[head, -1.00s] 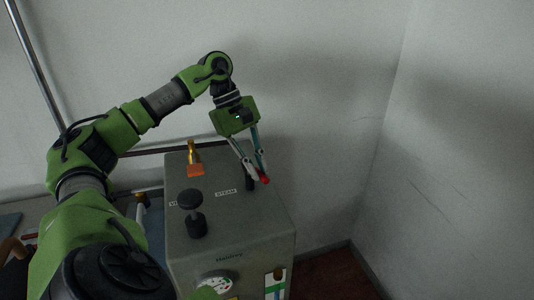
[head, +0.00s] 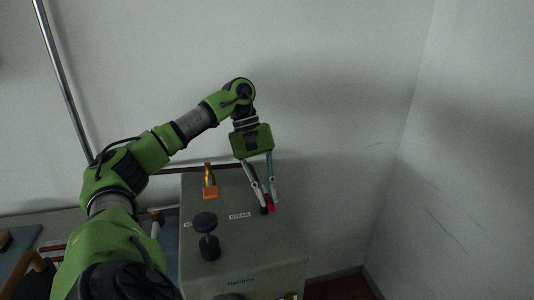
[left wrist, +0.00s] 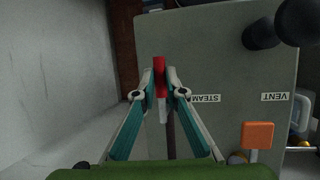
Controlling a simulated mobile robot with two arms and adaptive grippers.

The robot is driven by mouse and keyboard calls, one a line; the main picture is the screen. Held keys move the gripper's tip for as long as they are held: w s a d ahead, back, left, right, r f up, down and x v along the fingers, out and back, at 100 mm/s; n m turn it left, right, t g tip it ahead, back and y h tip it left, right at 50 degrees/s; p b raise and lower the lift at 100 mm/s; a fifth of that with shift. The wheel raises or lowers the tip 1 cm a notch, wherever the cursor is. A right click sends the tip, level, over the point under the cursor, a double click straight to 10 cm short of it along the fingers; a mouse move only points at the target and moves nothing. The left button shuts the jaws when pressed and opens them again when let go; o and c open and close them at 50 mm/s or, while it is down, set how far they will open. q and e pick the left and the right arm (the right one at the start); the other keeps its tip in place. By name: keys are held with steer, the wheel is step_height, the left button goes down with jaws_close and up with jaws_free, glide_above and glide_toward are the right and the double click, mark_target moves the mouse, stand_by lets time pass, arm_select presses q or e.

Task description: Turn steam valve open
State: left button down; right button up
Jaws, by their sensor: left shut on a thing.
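The red steam valve handle (head: 271,204) is on the top right of the grey machine (head: 225,240), beside the white STEAM label (head: 240,216). My left gripper (head: 267,204) reaches down from above and is shut on the red handle. In the left wrist view the red handle (left wrist: 159,70) stands between the fingertips of my left gripper (left wrist: 161,82), with the STEAM label (left wrist: 203,98) to the right. The fingers partly hide the handle and the valve's base. My right gripper is out of view.
A black knob (head: 206,222) stands on the machine left of the STEAM label. The VENT label (left wrist: 275,97) lies further right in the wrist view. Walls stand behind and to the right.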

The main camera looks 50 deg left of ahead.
arm_select(q)
steer(key=c, duration=2.1)
jaws_free()
steer(key=shift+a+r, duration=0.1)
steer(key=shift+v, duration=5.9)
